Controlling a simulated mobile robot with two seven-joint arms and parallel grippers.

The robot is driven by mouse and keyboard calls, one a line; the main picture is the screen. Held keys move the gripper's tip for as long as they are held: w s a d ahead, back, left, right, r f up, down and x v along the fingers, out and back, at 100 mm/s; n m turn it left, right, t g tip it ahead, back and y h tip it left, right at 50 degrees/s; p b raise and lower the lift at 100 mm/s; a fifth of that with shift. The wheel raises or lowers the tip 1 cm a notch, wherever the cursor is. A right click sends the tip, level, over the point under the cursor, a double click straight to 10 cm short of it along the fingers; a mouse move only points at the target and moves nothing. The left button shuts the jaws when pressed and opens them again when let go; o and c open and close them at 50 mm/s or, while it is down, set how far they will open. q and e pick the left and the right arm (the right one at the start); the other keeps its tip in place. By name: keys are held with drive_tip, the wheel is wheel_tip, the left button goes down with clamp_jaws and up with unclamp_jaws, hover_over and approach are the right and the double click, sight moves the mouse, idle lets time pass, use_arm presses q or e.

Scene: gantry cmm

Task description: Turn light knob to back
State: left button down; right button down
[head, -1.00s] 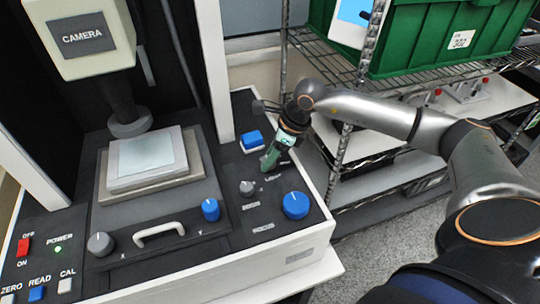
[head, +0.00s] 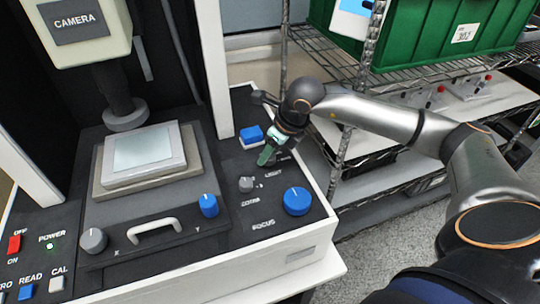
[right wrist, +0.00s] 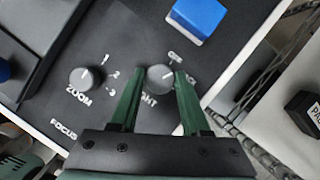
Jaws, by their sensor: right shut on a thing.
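The light knob (right wrist: 160,78) is a small grey round knob with a pale pointer line. In the right wrist view its pointer is tilted toward the upper right, near partly covered lettering. My right gripper (right wrist: 155,82) has its green fingers on either side of the knob, shut on it. In the head view my right gripper (head: 267,156) is over the panel just above the LIGHT label (head: 273,173) and hides the knob. My left gripper is in neither view.
The grey zoom knob (head: 246,184), the big blue focus knob (head: 297,201) and a blue button (head: 251,134) are close by. The stage (head: 143,156) is to the left. A wire shelf with a green crate (head: 425,40) stands at the right, behind my arm.

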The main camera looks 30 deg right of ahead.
drive_tip(key=m+h+b, duration=0.1)
drive_tip(key=m, duration=0.1)
drive_tip(key=shift+a+f+m+b, duration=0.1)
drive_tip(key=shift+m+b, duration=0.3)
drive_tip(key=shift+m+h+b, duration=0.3)
drive_tip(key=shift+m+b, duration=0.1)
drive_tip(key=shift+m, duration=0.3)
drive_tip(key=shift+c, duration=1.9)
unclamp_jaws()
drive_tip(key=v, duration=1.2)
drive_tip(key=shift+s+r, duration=0.15)
drive_tip(key=shift+r, duration=0.2)
drive_tip(key=shift+a, duration=0.1)
